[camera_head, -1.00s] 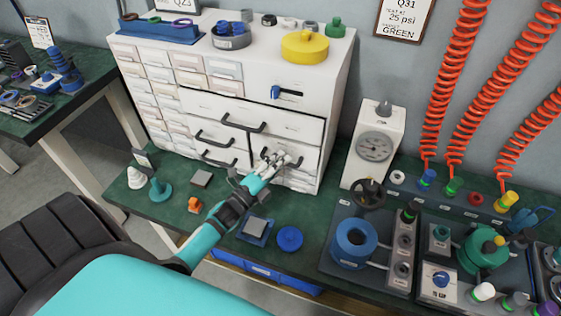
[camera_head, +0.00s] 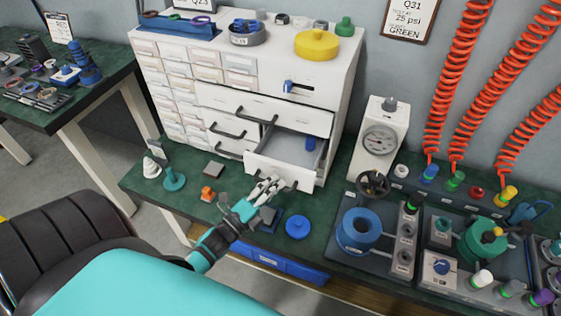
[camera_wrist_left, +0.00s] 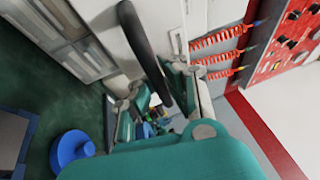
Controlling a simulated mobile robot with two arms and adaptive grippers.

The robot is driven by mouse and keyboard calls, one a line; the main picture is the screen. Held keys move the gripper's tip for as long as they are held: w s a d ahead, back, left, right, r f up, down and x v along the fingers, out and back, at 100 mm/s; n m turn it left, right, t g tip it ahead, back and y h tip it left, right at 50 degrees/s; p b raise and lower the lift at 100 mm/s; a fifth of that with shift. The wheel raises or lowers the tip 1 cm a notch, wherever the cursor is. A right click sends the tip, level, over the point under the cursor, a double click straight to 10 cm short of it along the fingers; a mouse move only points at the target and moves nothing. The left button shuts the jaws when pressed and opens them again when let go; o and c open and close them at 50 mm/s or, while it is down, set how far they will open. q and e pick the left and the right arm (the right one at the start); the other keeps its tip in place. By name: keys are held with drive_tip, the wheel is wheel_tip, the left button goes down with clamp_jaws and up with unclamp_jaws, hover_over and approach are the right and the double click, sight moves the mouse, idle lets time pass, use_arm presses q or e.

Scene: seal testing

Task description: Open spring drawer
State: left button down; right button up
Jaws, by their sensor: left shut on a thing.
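A white drawer (camera_head: 284,168) at the lower right of the white cabinet (camera_head: 318,80) is pulled out, its inside showing a small blue object (camera_head: 310,144). Any label on it is too small to read. My left gripper (camera_head: 268,186) is at the front of this drawer, shut on its dark handle. In the left wrist view the curved black handle (camera_wrist_left: 143,45) runs between the fingers of my left gripper (camera_wrist_left: 155,95). In the head view my fingers hide much of the handle. My right gripper is not in view.
A wide drawer (camera_head: 270,107) above and a drawer to the left look closed. A gauge box (camera_head: 380,138) stands to the right.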

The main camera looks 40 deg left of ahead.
use_arm(q)
drive_tip(key=shift+s+d+f+p, duration=0.1)
drive_tip(key=shift+s+d, duration=0.1)
drive_tip(key=shift+s, duration=0.7)
drive_tip(key=shift+s+d+f+p, duration=0.1)
drive_tip(key=shift+s+d+p, duration=0.1)
drive_tip(key=shift+s, duration=0.65)
drive_tip(key=shift+s+d+p, duration=0.1)
drive_tip(key=shift+s+d, duration=0.1)
drive_tip(key=shift+s, duration=0.7)
drive_tip(key=c, duration=1.4)
unclamp_jaws()
drive_tip(key=shift+r, duration=0.1)
drive_tip(key=shift+o, duration=0.2)
drive_tip(key=v, duration=1.2)
